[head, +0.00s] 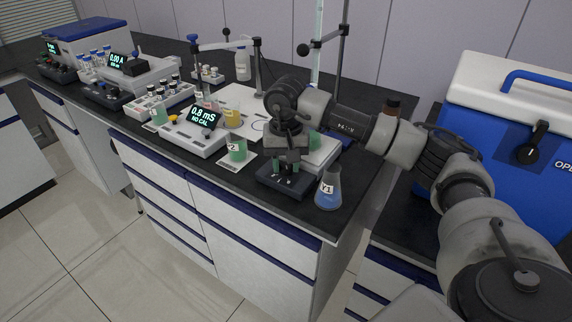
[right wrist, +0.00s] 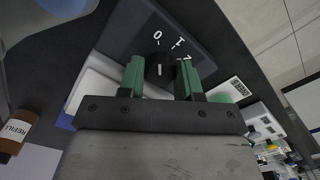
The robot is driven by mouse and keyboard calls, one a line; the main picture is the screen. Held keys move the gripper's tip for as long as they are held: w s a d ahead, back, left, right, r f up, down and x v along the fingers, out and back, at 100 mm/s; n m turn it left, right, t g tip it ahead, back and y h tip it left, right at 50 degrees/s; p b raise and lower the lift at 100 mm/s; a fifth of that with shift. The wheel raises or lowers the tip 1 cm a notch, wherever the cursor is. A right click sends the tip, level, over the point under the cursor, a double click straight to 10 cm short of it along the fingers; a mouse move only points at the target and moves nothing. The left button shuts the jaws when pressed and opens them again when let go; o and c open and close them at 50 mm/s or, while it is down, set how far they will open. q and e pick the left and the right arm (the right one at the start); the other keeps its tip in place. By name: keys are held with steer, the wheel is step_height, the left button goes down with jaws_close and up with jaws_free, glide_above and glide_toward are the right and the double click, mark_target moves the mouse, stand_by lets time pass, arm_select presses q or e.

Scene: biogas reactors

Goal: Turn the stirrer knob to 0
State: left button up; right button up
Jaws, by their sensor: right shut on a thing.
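The stirrer (head: 284,184) stands near the front edge of the black bench, with a dark sloped front panel and a pale top. In the right wrist view its dark panel (right wrist: 125,35) carries white marks, among them a 0. The black stirrer knob (right wrist: 160,67) sits between the green fingertips of my right gripper (right wrist: 160,78), which is shut on it. A short white line shows on the knob; I cannot tell for sure which mark it points at. In the head view my right gripper (head: 288,163) comes down over the panel and hides the knob. My left gripper is out of view.
A stand rod (head: 342,50) rises behind. A blue and white cooler (head: 490,120) stands at right.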

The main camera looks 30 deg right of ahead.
mark_target(286, 165)
steer(key=shift+n, duration=0.4)
steer(key=o, duration=0.9)
steer(key=shift+r, duration=0.1)
step_height(286, 165, up, 11)
steer(key=shift+f, duration=0.15)
steer(key=shift+f, duration=0.1)
stand_by(0.4)
